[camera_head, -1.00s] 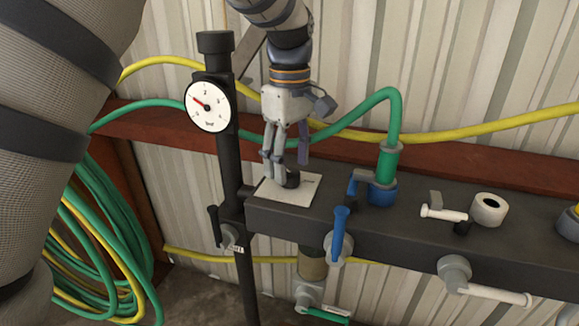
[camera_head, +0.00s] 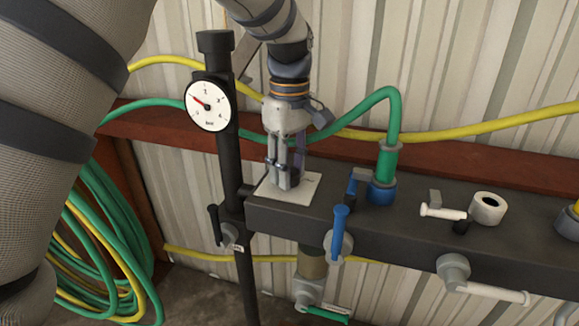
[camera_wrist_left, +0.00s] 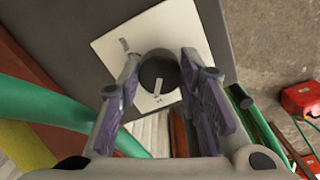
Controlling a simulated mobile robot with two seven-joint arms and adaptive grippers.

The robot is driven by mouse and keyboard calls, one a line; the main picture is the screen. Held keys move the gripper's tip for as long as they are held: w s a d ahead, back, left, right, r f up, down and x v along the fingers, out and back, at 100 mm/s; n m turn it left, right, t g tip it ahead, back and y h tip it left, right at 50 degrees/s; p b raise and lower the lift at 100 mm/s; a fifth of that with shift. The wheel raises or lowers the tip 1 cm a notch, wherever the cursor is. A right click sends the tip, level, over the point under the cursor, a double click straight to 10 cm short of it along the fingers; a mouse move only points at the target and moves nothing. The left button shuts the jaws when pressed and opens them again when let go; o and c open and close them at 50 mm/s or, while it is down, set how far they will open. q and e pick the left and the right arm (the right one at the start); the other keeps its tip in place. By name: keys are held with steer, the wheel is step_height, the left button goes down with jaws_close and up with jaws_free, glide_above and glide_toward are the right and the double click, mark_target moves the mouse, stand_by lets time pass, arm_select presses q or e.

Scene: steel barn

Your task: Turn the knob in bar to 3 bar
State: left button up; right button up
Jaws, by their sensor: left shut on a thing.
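A round black knob (camera_wrist_left: 158,70) with a pale pointer mark sits on a white square plate (camera_wrist_left: 113,45) in the left wrist view. The plate lies on top of a dark beam and shows in the head view (camera_head: 304,191). My left gripper (camera_head: 283,183) points down over the plate, its fingers shut on the knob from both sides and mostly hiding it in the head view. A white round gauge (camera_head: 208,106) marked bar stands on a black post left of the gripper. Its red needle points to the upper left, below the 2. My right gripper is out of view.
The dark beam (camera_head: 400,232) carries blue valves with a green hose (camera_head: 394,110), a white-handled valve (camera_head: 441,211) and a white ring (camera_head: 488,208). A blue lever (camera_head: 339,230) hangs at its front. A yellow hose runs along the wall behind.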

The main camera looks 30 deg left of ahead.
arm_select(q)
steer(key=m, duration=2.1)
steer(key=shift+m, duration=0.3)
stand_by(0.4)
steer(key=o, duration=1.2)
steer(key=shift+c, duration=0.2)
